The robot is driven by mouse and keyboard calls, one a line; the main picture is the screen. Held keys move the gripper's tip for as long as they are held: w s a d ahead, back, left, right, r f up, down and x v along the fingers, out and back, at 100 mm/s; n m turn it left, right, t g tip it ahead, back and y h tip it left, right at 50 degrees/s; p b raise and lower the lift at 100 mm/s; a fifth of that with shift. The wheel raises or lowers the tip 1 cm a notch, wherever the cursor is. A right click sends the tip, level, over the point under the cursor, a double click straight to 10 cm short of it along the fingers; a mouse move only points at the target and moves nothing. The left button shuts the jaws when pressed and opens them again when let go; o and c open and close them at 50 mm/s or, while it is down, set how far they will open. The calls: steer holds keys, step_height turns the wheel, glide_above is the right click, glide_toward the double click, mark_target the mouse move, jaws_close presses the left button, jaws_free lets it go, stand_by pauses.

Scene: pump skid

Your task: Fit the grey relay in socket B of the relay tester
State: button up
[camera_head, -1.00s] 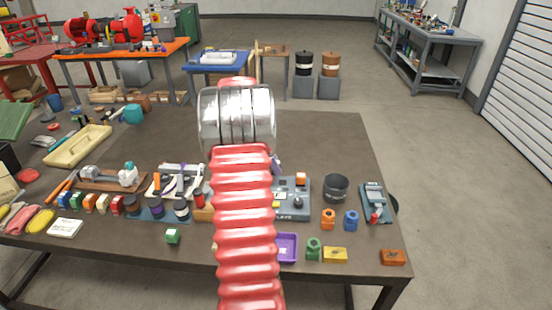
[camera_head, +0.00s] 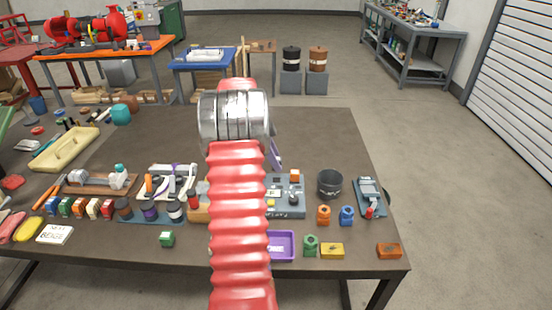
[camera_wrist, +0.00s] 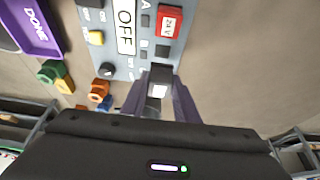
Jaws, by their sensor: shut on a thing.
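The relay tester is a blue-grey box with an OFF display, a red 24V block, a yellow button and several dark sockets. In the wrist view the tester (camera_wrist: 95,15) fills the top; in the head view the tester (camera_head: 298,210) is partly behind my arm. My gripper (camera_wrist: 160,96) is shut on the grey relay (camera_wrist: 161,76), a dark block with a pale, bright patch. The relay overlaps the tester's lower right edge in the wrist view; I cannot tell whether it touches. Socket A's letter shows near the top; socket B's label is not readable. In the head view my arm hides the relay.
A purple DONE tray (camera_head: 281,246) lies in front of the tester. Green (camera_head: 310,246), yellow, orange (camera_head: 324,215) and blue pieces stand to its right. A dark round bowl (camera_head: 330,184) and a grey device (camera_head: 370,197) are further right.

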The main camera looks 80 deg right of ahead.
steer(key=shift+f, duration=1.85)
steer(key=shift+f, duration=0.9)
stand_by(0.4)
steer(key=o, duration=1)
steer(key=shift+r, duration=0.15)
steer(key=v, duration=1.3)
steer(key=shift+w+r, duration=0.15)
steer(key=shift+w, duration=0.1)
steer(key=shift+a, duration=0.1)
